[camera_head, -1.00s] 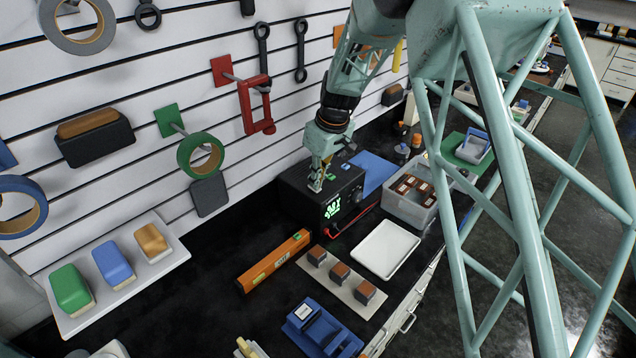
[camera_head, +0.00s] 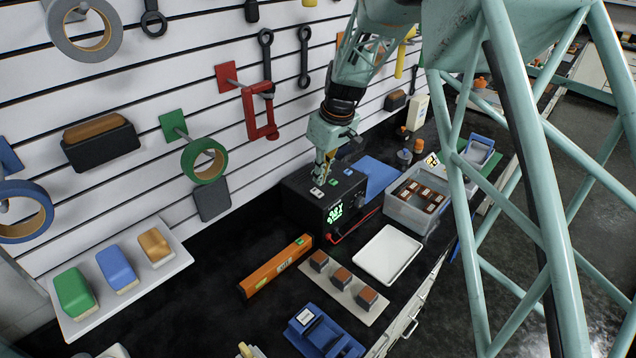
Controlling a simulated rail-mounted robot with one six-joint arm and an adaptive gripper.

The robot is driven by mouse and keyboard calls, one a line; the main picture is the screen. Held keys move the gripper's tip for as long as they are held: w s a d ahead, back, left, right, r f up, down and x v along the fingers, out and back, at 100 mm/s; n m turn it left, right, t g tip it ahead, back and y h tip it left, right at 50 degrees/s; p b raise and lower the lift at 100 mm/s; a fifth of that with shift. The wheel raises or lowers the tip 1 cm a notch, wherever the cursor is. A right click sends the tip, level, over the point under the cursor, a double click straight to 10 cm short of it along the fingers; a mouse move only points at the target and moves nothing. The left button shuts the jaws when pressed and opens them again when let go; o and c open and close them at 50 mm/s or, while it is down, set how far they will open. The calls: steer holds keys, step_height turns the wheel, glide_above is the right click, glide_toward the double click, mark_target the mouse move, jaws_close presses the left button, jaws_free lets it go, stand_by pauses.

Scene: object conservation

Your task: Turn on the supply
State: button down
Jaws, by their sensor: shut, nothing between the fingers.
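The supply (camera_head: 298,203) is a black box on the bench against the wall. Its front panel shows a lit green display (camera_head: 335,213), with a red lead beside it. Its top carries a white switch (camera_head: 317,193), a green one (camera_head: 332,182) and another small pale one (camera_head: 348,171). My gripper (camera_head: 321,181) points down just above the top, close to the white and green switches. It is shut and holds nothing. I cannot tell whether its tips touch the top.
A clear bin (camera_head: 408,218) of brown blocks stands right of the supply, with a blue sheet (camera_head: 378,172) behind. A white tray (camera_head: 387,254), an orange level (camera_head: 275,267) and a board (camera_head: 340,289) with 3 brown blocks lie in front. A red clamp (camera_head: 250,115) hangs above.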

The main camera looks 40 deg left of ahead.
steer(key=d+b+v, duration=0.1)
steer(key=d+v, duration=0.1)
steer(key=v, duration=0.7)
steer(key=shift+s+d, duration=0.15)
steer(key=shift+d, duration=0.05)
steer(key=shift+r, duration=0.1)
stand_by(0.6)
